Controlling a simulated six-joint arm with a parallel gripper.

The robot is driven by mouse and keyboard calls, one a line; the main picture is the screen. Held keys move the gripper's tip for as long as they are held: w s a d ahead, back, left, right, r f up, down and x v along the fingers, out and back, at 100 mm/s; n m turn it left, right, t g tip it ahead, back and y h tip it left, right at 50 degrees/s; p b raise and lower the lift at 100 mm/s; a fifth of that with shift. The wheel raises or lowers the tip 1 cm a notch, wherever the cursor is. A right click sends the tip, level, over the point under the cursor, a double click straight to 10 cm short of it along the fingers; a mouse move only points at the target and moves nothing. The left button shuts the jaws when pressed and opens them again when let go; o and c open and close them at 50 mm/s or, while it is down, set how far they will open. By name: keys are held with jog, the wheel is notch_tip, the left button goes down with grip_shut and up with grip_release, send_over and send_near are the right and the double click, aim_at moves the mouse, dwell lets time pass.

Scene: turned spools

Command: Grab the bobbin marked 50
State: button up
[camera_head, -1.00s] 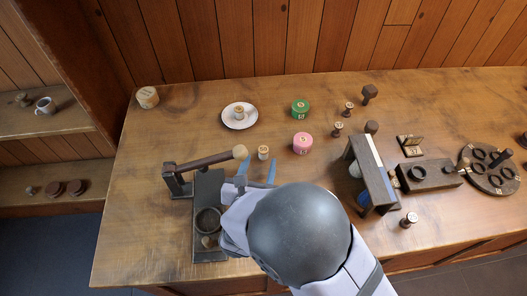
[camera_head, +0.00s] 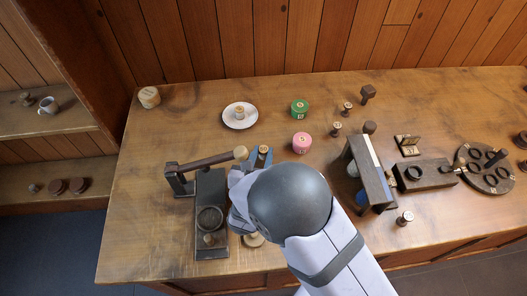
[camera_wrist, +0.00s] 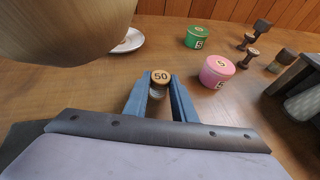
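The bobbin marked 50 (camera_wrist: 161,77) stands upright on the table, its pale top with a dark rim and the number showing in the wrist view. It also shows in the head view (camera_head: 264,149). My gripper (camera_wrist: 160,92) has its two blue fingers on either side of this bobbin, one left and one right. In the head view the gripper (camera_head: 261,158) reaches up to it from below. The fingers are very close to the bobbin; whether they press on it cannot be told. Its lower part is partly hidden.
A dark lever device (camera_head: 211,185) stands close left, its rounded handle end (camera_head: 240,153) beside the bobbin. A pink tin (camera_head: 302,142), a green tin (camera_head: 299,108) and a white saucer (camera_head: 229,119) with a spool stand behind. A dark rack (camera_head: 369,172) stands right.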

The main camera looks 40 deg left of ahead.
jog(key=shift+r, duration=0.2)
dwell(0.3)
jog(key=shift+r+b, duration=0.4)
jog(key=shift+r, duration=0.3)
jog(key=shift+r+b, duration=0.35)
jog(key=shift+r, duration=0.5)
jog(key=s+d+b, duration=0.1)
jog(key=s+d, duration=0.4)
jog(key=s+d+b, duration=0.2)
jog(key=s+d, duration=0.4)
jog(key=shift+s+d+r, duration=0.2)
jog(key=shift+s+d, duration=0.05)
jog(key=shift+s, duration=0.05)
jog(key=shift+s+d+f+p, duration=0.15)
jog(key=shift+s+d+p, duration=0.45)
jog(key=shift+d+p, duration=0.1)
jog(key=shift+a, duration=0.15)
